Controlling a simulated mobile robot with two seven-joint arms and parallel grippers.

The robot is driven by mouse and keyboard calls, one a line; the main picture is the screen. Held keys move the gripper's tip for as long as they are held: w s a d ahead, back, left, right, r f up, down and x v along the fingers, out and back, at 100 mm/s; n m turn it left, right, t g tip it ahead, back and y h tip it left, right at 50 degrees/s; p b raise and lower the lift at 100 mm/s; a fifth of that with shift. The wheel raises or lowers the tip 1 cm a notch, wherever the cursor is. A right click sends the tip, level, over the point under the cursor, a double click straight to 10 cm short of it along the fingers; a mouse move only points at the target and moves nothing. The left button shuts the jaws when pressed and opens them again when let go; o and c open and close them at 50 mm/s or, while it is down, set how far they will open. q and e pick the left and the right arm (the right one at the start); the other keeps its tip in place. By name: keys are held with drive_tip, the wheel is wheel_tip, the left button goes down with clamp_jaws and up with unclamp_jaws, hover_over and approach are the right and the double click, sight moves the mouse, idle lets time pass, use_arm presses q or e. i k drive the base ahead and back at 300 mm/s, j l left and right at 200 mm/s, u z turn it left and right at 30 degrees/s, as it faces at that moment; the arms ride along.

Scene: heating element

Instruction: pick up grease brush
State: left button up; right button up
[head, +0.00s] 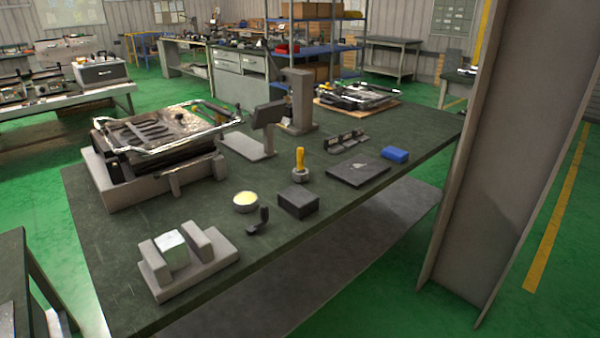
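A small yellow-handled tool (300,158) stands upright in a grey ring-shaped holder (300,175) near the middle of the green table (400,147). It looks like the grease brush, but its lower end is hidden in the holder, so I cannot tell for sure. An open round tin (245,202) with pale yellow contents sits to its left and nearer. A small black tool (261,222) with an upright handle lies beside the tin. Neither of my grippers shows in the head view.
A dark block (298,202) stands just in front of the holder. A black plate (357,170) and blue block (395,155) lie to the right. A metal fixture (188,262) is at the near left. A broad grey column (510,150) rises beside the table's right end.

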sight(300, 152)
drive_tip(key=i+l, duration=0.15)
drive_tip(key=l, duration=0.2)
drive_tip(key=i+l+u, duration=0.1)
drive_tip(key=l, duration=0.25)
drive_tip(key=i+l, duration=0.2)
drive_tip(key=l, duration=0.15)
drive_tip(key=i+l+u, duration=0.1)
drive_tip(key=l, duration=0.25)
drive_tip(key=i, duration=0.05)
